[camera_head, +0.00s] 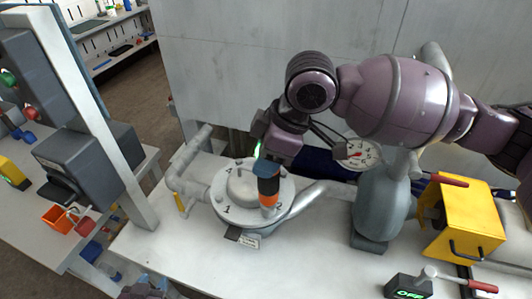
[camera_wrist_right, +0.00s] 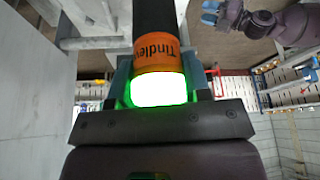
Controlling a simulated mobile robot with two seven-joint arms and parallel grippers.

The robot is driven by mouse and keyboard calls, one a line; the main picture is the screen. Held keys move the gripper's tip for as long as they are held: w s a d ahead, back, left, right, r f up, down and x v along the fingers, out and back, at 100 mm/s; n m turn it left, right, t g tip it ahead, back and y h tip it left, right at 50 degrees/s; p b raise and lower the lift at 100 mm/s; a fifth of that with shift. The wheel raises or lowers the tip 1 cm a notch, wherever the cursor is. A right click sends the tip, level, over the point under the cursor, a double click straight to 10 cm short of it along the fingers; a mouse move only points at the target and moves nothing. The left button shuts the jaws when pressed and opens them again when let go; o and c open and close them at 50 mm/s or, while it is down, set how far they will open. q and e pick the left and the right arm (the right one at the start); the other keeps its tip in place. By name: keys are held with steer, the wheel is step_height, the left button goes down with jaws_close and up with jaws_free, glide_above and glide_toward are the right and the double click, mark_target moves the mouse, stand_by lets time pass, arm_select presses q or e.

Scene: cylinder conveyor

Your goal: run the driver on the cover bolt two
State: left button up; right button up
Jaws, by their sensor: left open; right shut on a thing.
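My right gripper (camera_head: 268,163) is shut on an orange and dark driver (camera_head: 268,186), which it holds upright with the tip down. The driver (camera_wrist_right: 160,50) also shows between the fingers in the right wrist view, with a green-white glowing ring. The driver's lower end is at the rim of the round grey cover (camera_head: 222,192), beside the number 2. The bolt there is hidden, and I cannot tell whether the tip touches it. My left gripper shows in the right wrist view (camera_wrist_right: 212,12), open and empty; in the camera_head view my left arm is at the bottom edge.
The cover sits on a pale bench among grey pipes. A round gauge (camera_head: 358,154) and a grey vessel (camera_head: 380,207) stand to its right. Further right are a yellow box (camera_head: 462,218) and a dark switch box (camera_head: 408,288) with a green display. A grey post (camera_head: 105,120) rises at left.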

steer(key=shift+f, duration=0.25)
stand_by(0.3)
steer(key=shift+p, duration=0.5)
steer(key=shift+f, duration=0.4)
stand_by(1.7)
steer(key=shift+r, duration=0.2)
stand_by(0.4)
steer(key=shift+r, duration=1.75)
